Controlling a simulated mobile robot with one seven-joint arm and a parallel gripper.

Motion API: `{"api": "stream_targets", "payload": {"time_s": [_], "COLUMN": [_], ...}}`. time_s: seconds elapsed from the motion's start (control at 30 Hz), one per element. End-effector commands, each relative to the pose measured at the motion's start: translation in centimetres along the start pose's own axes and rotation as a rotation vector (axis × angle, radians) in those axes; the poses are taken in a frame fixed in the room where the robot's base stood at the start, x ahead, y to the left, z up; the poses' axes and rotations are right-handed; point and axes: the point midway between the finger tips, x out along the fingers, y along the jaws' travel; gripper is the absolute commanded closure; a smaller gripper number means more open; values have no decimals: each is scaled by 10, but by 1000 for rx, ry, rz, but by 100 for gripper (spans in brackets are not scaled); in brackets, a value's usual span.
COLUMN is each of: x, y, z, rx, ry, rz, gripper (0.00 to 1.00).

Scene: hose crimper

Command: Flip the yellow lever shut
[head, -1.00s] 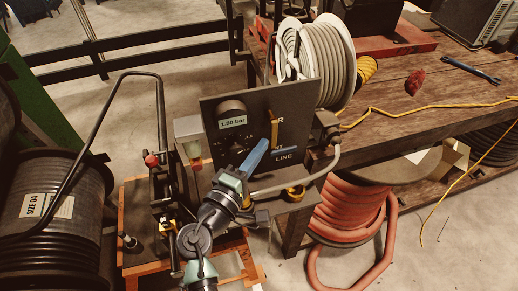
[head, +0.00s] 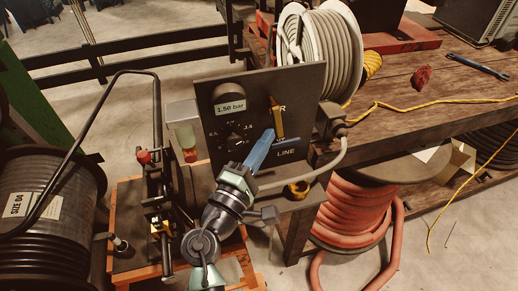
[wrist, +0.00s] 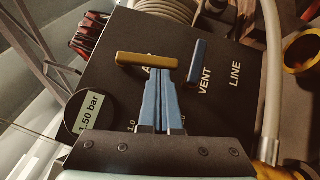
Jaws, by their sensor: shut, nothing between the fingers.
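The yellow lever (head: 277,118) is on the dark panel beside the AIR label. In the head view it stands nearly upright, its top leaning slightly left. In the wrist view the yellow lever (wrist: 147,60) lies across the picture just beyond my fingertips. My gripper (head: 267,138) has slim blue fingers that are shut and empty. In the wrist view its closed tips (wrist: 155,72) end at the lever's near side; I cannot tell whether they touch. A blue lever (wrist: 197,62) is to the right, by VENT, apart from my fingers.
The panel (head: 225,135) carries a gauge (head: 229,106) reading 1.50 bar and a small dial. A pale hose (head: 315,172) curves at the panel's right. A hose reel (head: 322,50) stands behind on the wooden bench (head: 425,80). A black frame and drum are at the left.

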Motion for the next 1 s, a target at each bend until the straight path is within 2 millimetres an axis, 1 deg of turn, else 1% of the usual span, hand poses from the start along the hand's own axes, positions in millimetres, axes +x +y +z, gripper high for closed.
{"api": "stream_targets", "payload": {"time_s": [0.03,0.2,0.6,1.0], "x": [0,5,18,32], "y": [-12,-18,-24,-22], "z": [2,7,20,35], "rx": [-22,-113,-330,-548], "ry": [-6,-7,-9,-10], "rz": [24,115,332,549], "gripper": [100,100,100,100]}}
